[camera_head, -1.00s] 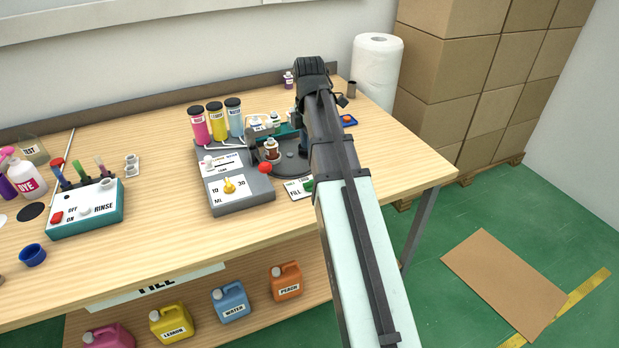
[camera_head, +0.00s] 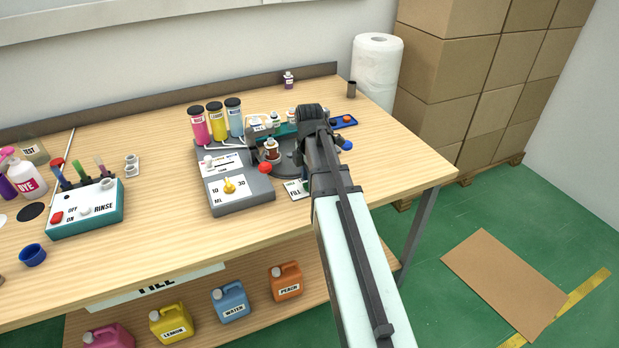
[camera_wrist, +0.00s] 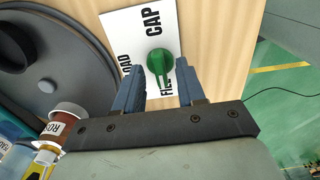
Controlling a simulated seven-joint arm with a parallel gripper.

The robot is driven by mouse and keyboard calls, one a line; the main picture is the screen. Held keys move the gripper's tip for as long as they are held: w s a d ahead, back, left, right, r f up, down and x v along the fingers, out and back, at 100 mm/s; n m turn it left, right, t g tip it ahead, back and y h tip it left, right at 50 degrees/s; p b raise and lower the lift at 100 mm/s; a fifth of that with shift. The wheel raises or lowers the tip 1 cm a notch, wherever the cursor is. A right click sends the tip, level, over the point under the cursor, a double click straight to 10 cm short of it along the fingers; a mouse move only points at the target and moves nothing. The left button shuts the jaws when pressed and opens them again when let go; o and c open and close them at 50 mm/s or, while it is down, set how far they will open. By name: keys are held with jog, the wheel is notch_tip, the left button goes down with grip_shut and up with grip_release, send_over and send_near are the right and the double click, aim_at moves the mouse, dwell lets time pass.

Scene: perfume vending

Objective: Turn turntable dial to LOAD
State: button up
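The green dial (camera_wrist: 158,62) sits on a white card labelled CAP, FILL and a partly hidden word ending in "AD" (camera_wrist: 142,22) in the wrist view. The dial's narrow grip points down in that view, towards FILL. My gripper (camera_wrist: 159,70) is open, with one blue finger on each side of the dial. I cannot tell whether either finger touches it. In the head view, my arm hides the dial, and only part of the card (camera_head: 294,190) shows. The grey turntable (camera_wrist: 75,75) lies left of the card in the wrist view.
A brown-and-white bottle (camera_wrist: 60,122) stands close to my gripper's left side in the wrist view. The grey filling unit (camera_head: 240,198), with several coloured bottles, stands left of the card in the head view. The table (camera_head: 390,165) is clear to the right.

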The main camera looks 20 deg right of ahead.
jog(key=shift+f, duration=0.2)
jog(key=shift+c, duration=0.3)
grip_shut()
